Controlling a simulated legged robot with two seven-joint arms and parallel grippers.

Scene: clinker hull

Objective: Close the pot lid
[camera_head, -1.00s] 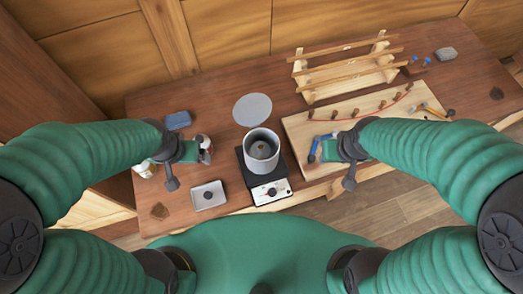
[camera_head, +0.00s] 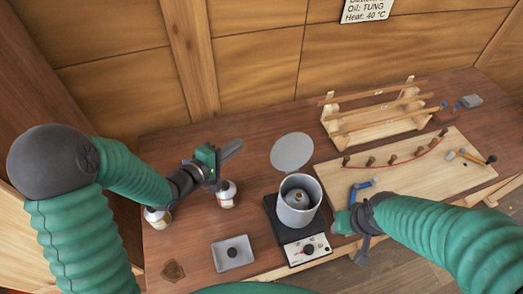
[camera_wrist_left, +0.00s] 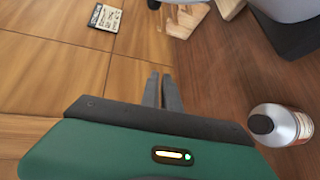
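The grey pot (camera_head: 297,205) stands open on a small black burner (camera_head: 309,246), with something small and brown visible inside. A flat grey round lid (camera_head: 292,152) is just behind the pot, off its opening; I cannot tell whether it lies on the bench or is tilted up. My left gripper (camera_head: 232,150) is raised left of the lid, pointing toward the back wall. Its fingers (camera_wrist_left: 162,92) are together with nothing between them.
Two bottles (camera_head: 226,194) (camera_head: 157,220) stand below my left gripper; one shows in the wrist view (camera_wrist_left: 280,125). A small grey tray (camera_head: 233,254) lies left of the burner. A pegged board (camera_head: 430,176), a blue tool (camera_head: 361,187) and a wooden rack (camera_head: 377,115) are on the right.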

